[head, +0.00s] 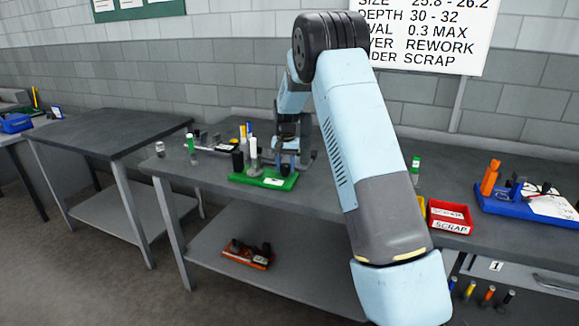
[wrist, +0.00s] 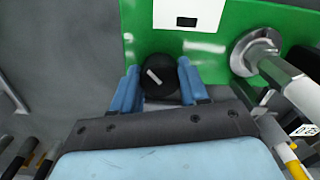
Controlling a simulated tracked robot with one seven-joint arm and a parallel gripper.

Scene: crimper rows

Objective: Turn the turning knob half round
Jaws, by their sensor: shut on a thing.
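The turning knob (wrist: 159,77) is round and black with a short white mark. In the wrist view it sits at the near edge of the green base (wrist: 205,50), and its white mark slants from upper left to lower right. My gripper (wrist: 161,84) has its blue fingers on the knob's left and right sides, closed on it. In the head view the green base (head: 250,179) stands on the workbench, with my gripper (head: 285,167) at its right end. I cannot make out the knob there.
A metal post with a lever (wrist: 270,62) rises from the base right of the knob. Pens and small bottles stand behind and left of the base. A red scrap bin (head: 449,217) and a blue tray (head: 500,205) lie further right. The bench front left is clear.

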